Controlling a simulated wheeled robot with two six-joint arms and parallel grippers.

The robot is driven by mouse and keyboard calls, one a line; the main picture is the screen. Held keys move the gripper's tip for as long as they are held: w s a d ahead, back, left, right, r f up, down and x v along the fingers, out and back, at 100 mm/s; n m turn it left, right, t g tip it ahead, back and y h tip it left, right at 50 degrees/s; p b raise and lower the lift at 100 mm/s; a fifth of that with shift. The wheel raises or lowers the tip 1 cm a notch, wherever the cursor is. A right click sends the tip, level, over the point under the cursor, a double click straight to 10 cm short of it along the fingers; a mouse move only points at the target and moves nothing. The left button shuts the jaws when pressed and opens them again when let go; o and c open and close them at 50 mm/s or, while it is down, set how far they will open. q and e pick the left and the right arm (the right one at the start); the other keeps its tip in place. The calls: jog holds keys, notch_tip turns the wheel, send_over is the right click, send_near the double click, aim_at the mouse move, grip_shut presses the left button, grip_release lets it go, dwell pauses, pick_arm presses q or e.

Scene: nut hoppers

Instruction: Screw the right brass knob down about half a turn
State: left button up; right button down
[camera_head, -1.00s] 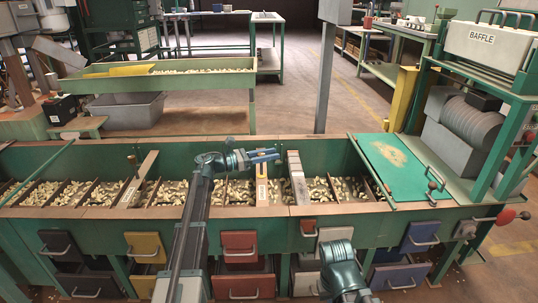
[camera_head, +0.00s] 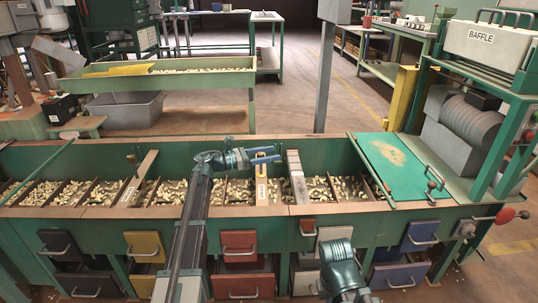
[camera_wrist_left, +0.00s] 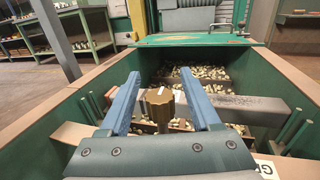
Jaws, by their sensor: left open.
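The right brass knob (camera_wrist_left: 158,104) is a fluted, gold-brown knob in the left wrist view, with a pale mark on its top. It stands upright between the two blue fingers of my left gripper (camera_wrist_left: 164,100), with a gap on each side. In the head view my left gripper (camera_head: 265,155) reaches right over the trough, at the yellow-topped divider (camera_head: 262,188). Its fingers are apart and the knob is mostly lost between them. Another small brass knob (camera_head: 131,158) stands further left. My right gripper is not seen; only part of that arm shows at the bottom.
The green trough (camera_head: 100,155) holds nuts between several dividers. A grey bar (camera_head: 297,180) crosses it just right of my left gripper. A green lid (camera_head: 392,165) covers the right end. Several coloured drawers (camera_head: 240,245) line the front.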

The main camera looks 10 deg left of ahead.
pick_arm(q)
jog(key=v, duration=1.4)
jog(key=shift+d, duration=0.1)
